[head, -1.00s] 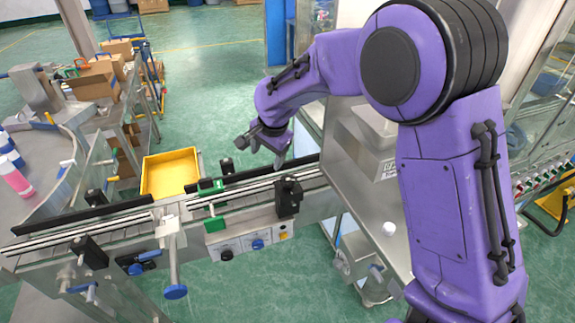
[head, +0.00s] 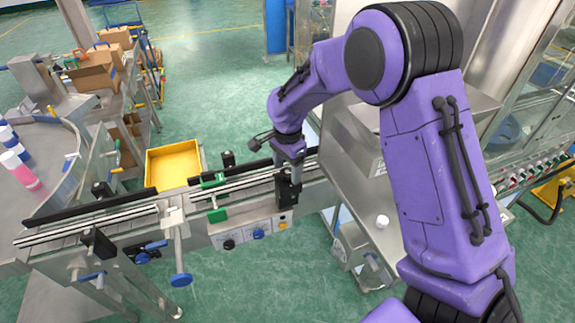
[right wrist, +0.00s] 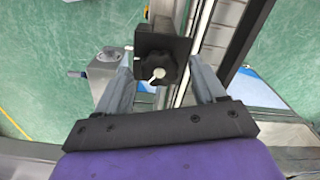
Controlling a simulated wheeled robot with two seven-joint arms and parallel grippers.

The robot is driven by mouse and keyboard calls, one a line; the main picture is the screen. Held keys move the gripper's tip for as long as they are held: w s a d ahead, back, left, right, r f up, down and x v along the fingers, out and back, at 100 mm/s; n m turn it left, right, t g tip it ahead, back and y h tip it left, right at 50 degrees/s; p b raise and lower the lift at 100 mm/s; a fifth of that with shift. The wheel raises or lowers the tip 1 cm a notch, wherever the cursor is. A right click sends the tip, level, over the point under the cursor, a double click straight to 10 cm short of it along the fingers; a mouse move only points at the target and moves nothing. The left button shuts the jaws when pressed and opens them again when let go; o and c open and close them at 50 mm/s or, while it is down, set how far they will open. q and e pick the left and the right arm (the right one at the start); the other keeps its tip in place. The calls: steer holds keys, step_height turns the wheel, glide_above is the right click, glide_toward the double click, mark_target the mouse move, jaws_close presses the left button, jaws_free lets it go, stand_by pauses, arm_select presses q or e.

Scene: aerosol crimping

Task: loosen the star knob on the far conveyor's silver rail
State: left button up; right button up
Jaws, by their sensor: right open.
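A black star knob (right wrist: 156,70) with a pale lever-like centre sits on a black block in the right wrist view. In the head view the black block (head: 289,192) stands at the right end of the conveyor (head: 245,228), beside its silver rail (head: 140,212); the knob itself is hidden or too small to tell there. My right gripper (right wrist: 161,66) is open, with one finger on each side of the knob and block; I cannot tell whether they touch. In the head view my right gripper (head: 291,163) is just above the block. My left gripper is not in view.
A yellow bin (head: 173,165) stands behind the conveyor. Green clamps (head: 216,214) and a blue-tipped handle (head: 181,279) stick out along the conveyor. A steel cabinet (head: 370,190) stands close on the right. Pink and white bottles (head: 20,172) stand far left.

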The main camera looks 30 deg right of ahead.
steer(key=c, duration=1.1)
steer(key=shift+o, duration=0.2)
steer(key=n, duration=0.4)
steer(key=shift+n, duration=1.6)
steer(key=o, duration=1.1)
steer(key=shift+c, duration=0.2)
